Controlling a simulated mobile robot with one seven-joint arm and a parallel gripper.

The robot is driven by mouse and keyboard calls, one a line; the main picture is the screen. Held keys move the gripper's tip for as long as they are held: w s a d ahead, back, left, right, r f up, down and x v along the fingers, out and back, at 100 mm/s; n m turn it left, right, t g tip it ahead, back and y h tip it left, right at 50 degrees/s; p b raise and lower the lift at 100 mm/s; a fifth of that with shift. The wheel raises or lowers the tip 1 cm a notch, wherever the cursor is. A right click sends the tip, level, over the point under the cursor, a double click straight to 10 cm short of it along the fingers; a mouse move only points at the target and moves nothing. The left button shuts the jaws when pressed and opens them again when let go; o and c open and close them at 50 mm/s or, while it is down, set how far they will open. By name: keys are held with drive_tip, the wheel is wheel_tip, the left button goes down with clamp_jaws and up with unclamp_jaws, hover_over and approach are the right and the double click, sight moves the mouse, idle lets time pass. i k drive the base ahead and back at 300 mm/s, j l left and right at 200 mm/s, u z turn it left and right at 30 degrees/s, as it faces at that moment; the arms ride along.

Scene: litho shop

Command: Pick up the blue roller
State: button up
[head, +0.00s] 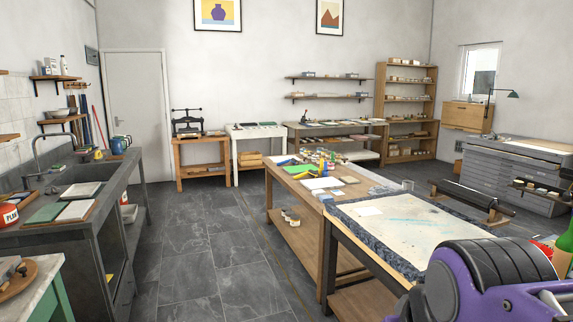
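I cannot pick out the blue roller for certain. A small blue shape (284,162) lies at the far left of the wooden work table (296,190), too small to tell whether it is a roller. A small blue block (326,198) sits near that table's front end. Another blue item (118,145) stands on the sink counter at the left. My gripper is not in view.
A stone-topped table (400,235) adjoins the wooden table. A large black roller on a wooden stand (472,197) is at the right. The sink counter (75,238) lines the left. Dark tiled floor (205,240) between is clear.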

sight(285, 162)
drive_tip(key=i+j+u, duration=0.25)
drive_tip(key=i, duration=0.25)
drive_tip(key=i+u, duration=0.3)
drive_tip(key=i, duration=0.25)
drive_tip(key=i+u, duration=0.1)
drive_tip(key=i, duration=2.85)
drive_tip(key=i+j, duration=0.1)
drive_tip(key=i, duration=1.65)
drive_tip(key=i+j+z, duration=0.1)
drive_tip(key=i+z, duration=0.35)
drive_tip(key=i, duration=0.7)
